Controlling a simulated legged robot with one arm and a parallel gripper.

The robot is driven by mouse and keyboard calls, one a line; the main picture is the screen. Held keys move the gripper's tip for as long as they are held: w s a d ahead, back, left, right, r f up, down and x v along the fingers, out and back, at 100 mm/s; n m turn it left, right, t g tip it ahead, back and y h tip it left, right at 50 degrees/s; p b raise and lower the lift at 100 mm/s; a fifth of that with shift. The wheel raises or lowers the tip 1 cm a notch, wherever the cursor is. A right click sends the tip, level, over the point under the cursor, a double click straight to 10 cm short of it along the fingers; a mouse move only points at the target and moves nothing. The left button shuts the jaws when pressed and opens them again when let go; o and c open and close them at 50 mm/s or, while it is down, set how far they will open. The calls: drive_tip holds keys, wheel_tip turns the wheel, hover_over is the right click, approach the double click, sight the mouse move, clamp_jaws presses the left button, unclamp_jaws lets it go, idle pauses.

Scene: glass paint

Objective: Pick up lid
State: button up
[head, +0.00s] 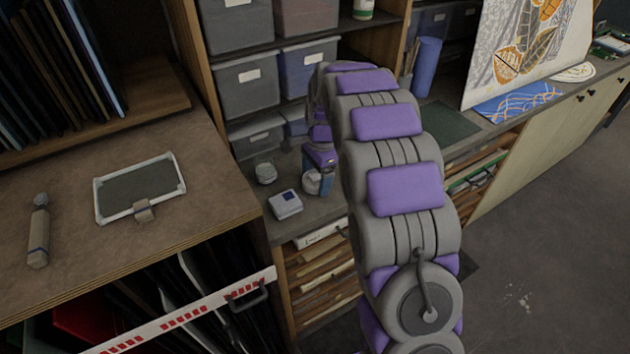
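My arm curves down over the counter. My gripper (320,170) is small in view at the arm's far end, low over the grey counter in front of the storage bins. Its fingers are mostly hidden, so I cannot tell whether it is open or shut. A pale round thing (312,183) shows right at the gripper; I cannot tell if it is the lid, a jar or part of the gripper. A small clear glass jar (266,173) stands left of the gripper. No lid can be made out for certain.
A small white and blue box (286,204) lies near the counter's front edge. Grey lidded bins (248,85) fill the shelves behind. A blue cylinder (426,66) stands to the right. A wooden cabinet top (90,255) at left holds a clipboard-like frame (140,187) and a handled tool (39,232).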

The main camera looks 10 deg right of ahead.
drive_tip(key=c, duration=0.7)
